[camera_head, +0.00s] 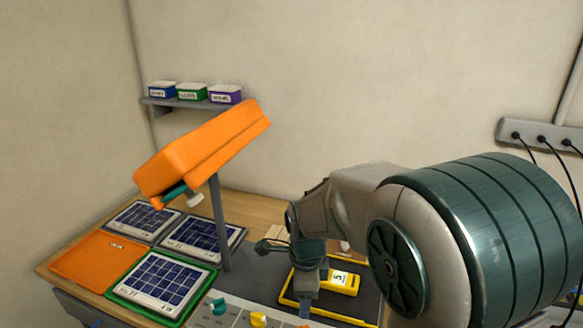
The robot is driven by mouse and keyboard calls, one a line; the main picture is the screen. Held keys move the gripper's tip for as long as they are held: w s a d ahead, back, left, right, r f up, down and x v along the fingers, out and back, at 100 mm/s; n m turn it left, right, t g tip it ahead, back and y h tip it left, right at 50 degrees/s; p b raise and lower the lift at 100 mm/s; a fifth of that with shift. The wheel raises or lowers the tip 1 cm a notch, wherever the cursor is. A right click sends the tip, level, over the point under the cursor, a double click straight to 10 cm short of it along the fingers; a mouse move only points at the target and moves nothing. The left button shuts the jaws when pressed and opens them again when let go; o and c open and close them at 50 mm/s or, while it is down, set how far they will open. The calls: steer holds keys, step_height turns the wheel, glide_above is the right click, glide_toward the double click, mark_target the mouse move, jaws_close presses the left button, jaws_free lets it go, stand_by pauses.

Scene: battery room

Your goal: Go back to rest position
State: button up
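My arm reaches in from the right and covers much of the right half of the head view. My gripper (304,296) points down over the workbench, near the left part of a yellow-outlined place on the dark mat. A yellow device (341,283) with a white label reading 5 lies just right of my gripper. I cannot tell whether the gripper touches it. The fingertips are small and partly merged with the background, so their opening is unclear.
An orange lamp-like head (205,150) on a grey post (220,225) stands left of my arm. Solar panels (162,279) and an orange mat (97,258) lie at left. Knobs (219,306) line the front. A shelf (160,104) holds three boxes. A cabled socket strip (540,135) is at right.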

steer(key=s+d+r+n+t, duration=0.3)
steer(key=s+d+r+n, duration=0.6)
steer(key=n, duration=0.9)
steer(key=s+d, duration=0.2)
steer(key=s, duration=0.2)
steer(key=shift+d+r+t, duration=0.2)
steer(key=shift+d+t, duration=0.1)
steer(key=shift+t, duration=0.1)
